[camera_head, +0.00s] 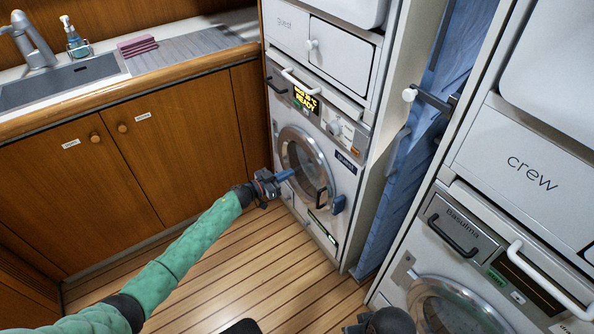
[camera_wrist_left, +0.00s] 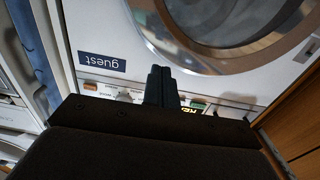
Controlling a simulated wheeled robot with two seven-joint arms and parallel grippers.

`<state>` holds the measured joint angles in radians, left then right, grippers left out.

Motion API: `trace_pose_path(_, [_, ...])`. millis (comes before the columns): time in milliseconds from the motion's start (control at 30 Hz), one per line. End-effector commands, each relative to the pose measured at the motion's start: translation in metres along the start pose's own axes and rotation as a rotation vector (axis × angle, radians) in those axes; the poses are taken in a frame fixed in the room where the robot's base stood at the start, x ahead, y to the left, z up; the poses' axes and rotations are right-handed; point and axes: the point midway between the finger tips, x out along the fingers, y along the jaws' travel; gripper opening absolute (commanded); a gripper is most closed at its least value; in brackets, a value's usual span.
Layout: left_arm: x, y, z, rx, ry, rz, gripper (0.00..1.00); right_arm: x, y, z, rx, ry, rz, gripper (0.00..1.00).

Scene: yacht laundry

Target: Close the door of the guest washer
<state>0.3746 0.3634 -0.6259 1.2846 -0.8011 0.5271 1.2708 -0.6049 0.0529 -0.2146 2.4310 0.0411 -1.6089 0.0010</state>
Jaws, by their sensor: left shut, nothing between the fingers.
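The guest washer (camera_head: 347,186) is a white front loader below the cabinet marked "guest". Its round door (camera_head: 327,170) has a metallic ring and dark glass, and lies flat or nearly flat against the front; I cannot tell whether it is latched. A dark handle (camera_head: 321,198) shows at the ring's lower right. My left gripper (camera_head: 287,175) is shut and empty at the door's left side; contact is unclear. In the left wrist view the shut fingers (camera_wrist_left: 161,86) appear before the washer front, by the door ring (camera_wrist_left: 160,45). My right gripper's fingers do not show.
A crew washer (camera_head: 455,305) stands at the right. A blue hanging cloth (camera_head: 425,150) fills the gap between the machines. Wooden cabinets (camera_head: 185,145) with a sink counter stand at the left. The plank floor (camera_head: 215,265) is open in front.

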Motion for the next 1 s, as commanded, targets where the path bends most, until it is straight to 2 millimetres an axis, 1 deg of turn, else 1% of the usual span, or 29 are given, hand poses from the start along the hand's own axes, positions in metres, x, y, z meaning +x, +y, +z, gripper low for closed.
trace_pose_path(33, [-0.01,0.0,0.003,0.0,-0.002,0.0,0.0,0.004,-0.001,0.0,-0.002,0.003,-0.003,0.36])
trace_pose_path(100, [-0.02,0.001,0.002,0.001,-0.001,0.001,0.0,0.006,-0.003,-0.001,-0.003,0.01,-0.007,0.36])
trace_pose_path(200, [-0.032,0.0,0.001,0.0,-0.001,0.001,0.0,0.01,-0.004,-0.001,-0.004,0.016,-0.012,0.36])
trace_pose_path(333, [-0.041,0.001,0.001,0.0,-0.001,0.001,0.0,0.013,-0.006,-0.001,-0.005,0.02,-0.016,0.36])
trace_pose_path(500, [-0.046,0.001,0.0,0.0,0.0,0.001,0.0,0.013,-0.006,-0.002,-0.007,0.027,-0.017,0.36])
trace_pose_path(1000, [-0.045,0.001,0.0,0.007,0.0,0.0,0.0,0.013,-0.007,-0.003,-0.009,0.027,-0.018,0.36])
